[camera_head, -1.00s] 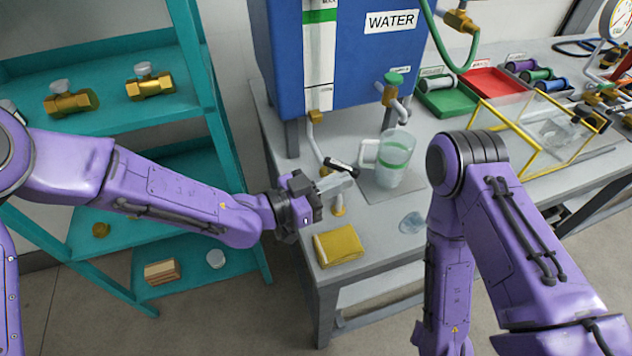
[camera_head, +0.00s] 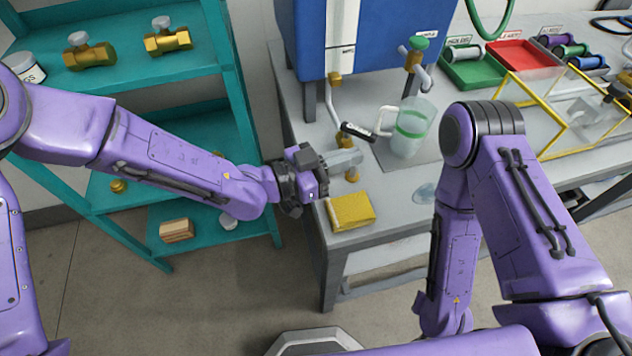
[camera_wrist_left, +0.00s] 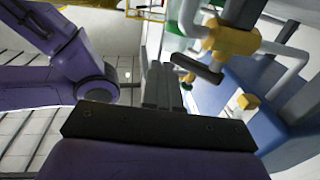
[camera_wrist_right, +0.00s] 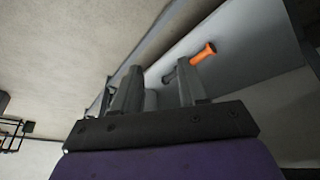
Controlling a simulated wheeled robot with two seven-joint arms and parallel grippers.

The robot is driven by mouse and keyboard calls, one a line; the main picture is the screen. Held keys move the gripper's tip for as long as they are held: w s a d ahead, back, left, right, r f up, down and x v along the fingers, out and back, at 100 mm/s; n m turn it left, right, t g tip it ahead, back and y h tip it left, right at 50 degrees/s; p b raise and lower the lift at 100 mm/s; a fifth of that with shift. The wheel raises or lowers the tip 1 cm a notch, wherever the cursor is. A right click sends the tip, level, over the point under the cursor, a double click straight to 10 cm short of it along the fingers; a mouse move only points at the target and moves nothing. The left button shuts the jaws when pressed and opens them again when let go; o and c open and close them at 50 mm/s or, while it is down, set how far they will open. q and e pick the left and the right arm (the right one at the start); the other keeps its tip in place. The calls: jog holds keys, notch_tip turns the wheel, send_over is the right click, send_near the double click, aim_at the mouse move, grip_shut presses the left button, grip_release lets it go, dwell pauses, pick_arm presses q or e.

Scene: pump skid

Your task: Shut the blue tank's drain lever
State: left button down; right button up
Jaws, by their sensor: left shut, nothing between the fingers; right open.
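The blue tank (camera_head: 385,35) stands on the grey bench in the head view. A pale pipe (camera_head: 334,103) runs down from its brass fitting. The lever also shows in the left wrist view (camera_wrist_left: 197,68), beside a brass valve body (camera_wrist_left: 232,42). My left gripper (camera_head: 357,158) is shut and empty, just below the lever in the head view, with a small gap showing. My right gripper (camera_wrist_right: 155,88) is open and empty in its wrist view; the head view hides it.
A clear jug (camera_head: 412,128) with a green band stands right of the lever. A green-topped tap (camera_head: 415,55) is above it. A yellow cloth (camera_head: 352,211) lies at the bench's front corner. A teal shelf (camera_head: 215,40) stands left. An orange-ended object (camera_wrist_right: 203,53) lies beyond my right fingers.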

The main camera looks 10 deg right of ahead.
pick_arm(q)
jog(key=s+a+b, duration=0.2)
jog(key=s+a, duration=0.4)
jog(key=s, duration=0.3)
jog(key=shift+a, duration=0.2)
